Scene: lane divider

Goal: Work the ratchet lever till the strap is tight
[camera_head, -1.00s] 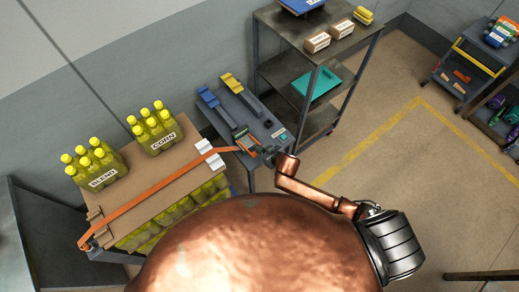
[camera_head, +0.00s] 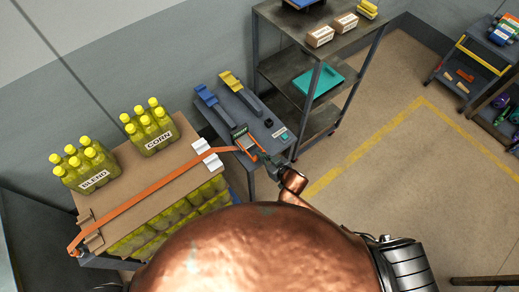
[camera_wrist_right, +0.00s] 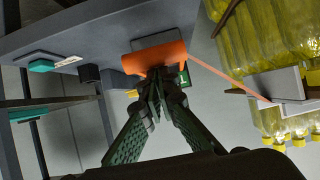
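The orange strap (camera_head: 150,193) runs over the cardboard-topped load to the ratchet (camera_head: 243,139) at the near end of the grey bench. In the right wrist view, the ratchet lever's orange grip (camera_wrist_right: 153,55) is at the fingertips, and the strap (camera_wrist_right: 222,76) leads off to the right. My right gripper (camera_head: 266,157) reaches the lever from the right. In the wrist view its fingers (camera_wrist_right: 162,78) converge, tips close together at the orange grip's lower edge, seemingly shut on it. The exact contact is partly hidden. My left gripper is not in view.
White corner guards (camera_head: 207,154) sit under the strap. Blue (camera_head: 212,98) and yellow (camera_head: 232,82) levers are on the bench (camera_head: 255,110). A shelf rack (camera_head: 285,75) stands behind.

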